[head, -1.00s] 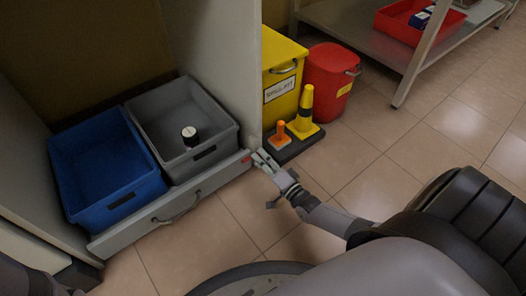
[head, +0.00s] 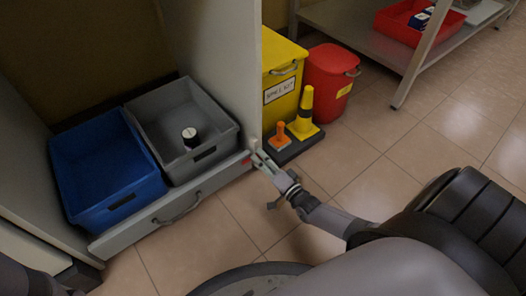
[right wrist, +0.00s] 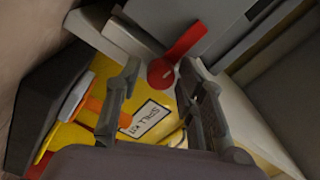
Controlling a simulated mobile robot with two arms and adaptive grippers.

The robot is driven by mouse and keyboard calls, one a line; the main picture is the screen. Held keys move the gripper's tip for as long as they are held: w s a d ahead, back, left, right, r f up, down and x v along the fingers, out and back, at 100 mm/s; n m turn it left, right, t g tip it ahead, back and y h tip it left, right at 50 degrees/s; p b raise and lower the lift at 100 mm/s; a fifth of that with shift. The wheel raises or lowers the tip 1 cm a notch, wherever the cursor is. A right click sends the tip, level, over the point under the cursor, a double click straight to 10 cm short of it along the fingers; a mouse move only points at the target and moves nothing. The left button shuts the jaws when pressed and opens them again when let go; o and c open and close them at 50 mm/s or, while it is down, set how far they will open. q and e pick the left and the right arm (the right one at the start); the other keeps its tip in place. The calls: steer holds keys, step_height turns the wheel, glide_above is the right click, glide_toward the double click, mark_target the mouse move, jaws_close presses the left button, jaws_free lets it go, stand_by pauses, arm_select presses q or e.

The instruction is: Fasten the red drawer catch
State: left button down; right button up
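The red drawer catch (right wrist: 163,72) shows in the right wrist view as a round red hub with a red lever slanting up to the right. In the head view the catch (head: 246,161) is a small red spot at the right end of the grey drawer front (head: 150,226). My right gripper (head: 260,160) is at that end of the drawer. In the right wrist view its two fingers (right wrist: 165,72) are apart, with the hub showing between the tips. Contact with the catch cannot be told. My left gripper is out of view.
The drawer holds a blue bin (head: 75,160) and a grey bin (head: 228,124) with a dark, white-topped item (head: 190,135). A cabinet side panel (head: 225,60) rises beside the catch. A yellow spill-kit box (head: 284,85), red bucket (head: 330,80) and cones (head: 304,115) stand close behind.

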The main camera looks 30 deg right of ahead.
steer(key=shift+o, duration=0.5)
steer(key=shift+s, duration=0.25)
steer(key=s, duration=0.7)
steer(key=s+d, duration=0.1)
steer(key=s, duration=0.3)
steer(key=shift+s+f, duration=0.2)
